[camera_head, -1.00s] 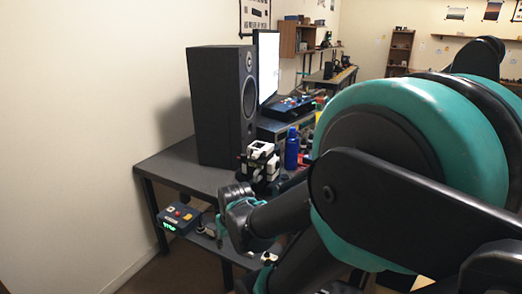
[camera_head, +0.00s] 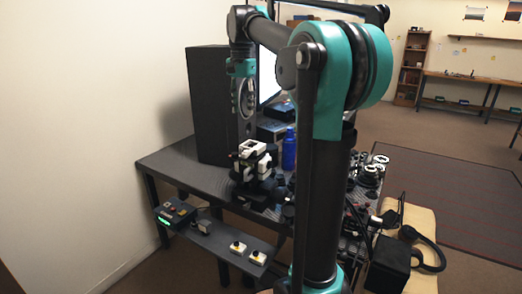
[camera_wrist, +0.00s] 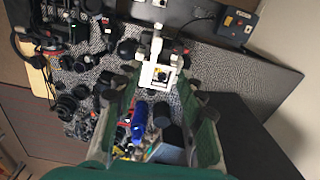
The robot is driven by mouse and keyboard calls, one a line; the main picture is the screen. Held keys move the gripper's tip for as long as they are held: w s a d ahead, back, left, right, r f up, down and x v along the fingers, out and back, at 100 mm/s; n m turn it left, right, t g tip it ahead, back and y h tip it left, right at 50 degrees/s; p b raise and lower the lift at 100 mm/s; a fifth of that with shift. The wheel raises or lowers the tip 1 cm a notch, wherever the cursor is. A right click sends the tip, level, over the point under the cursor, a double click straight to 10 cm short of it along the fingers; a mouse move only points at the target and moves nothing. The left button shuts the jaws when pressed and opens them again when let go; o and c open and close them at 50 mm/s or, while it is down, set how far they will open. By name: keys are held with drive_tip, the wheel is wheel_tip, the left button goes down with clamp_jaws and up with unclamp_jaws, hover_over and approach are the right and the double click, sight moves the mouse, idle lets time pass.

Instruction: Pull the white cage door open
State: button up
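The white cage (camera_head: 252,148) is a small white frame on a black device on the dark table. In the wrist view the white cage (camera_wrist: 158,68) is beyond my fingertips, near the middle top. Its door cannot be told apart from the frame clearly. My gripper (camera_head: 245,112) points down above the cage, in front of the speaker. In the wrist view my gripper (camera_wrist: 163,88) is open, with its two fingers wide apart and nothing between them that it touches.
A tall black speaker (camera_head: 207,100) stands behind the cage. A blue bottle (camera_head: 289,150) is close to its right. A control box (camera_head: 175,213) and small button boxes (camera_head: 238,248) are on a lower shelf in front. Lens parts (camera_head: 374,170) crowd the table's right end.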

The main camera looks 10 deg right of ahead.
sight(245, 152)
drive_tip(key=f, duration=1.6)
drive_tip(key=shift+d+f, duration=0.1)
drive_tip(key=shift+d, duration=0.2)
drive_tip(key=shift+c, duration=0.2)
clamp_jaws()
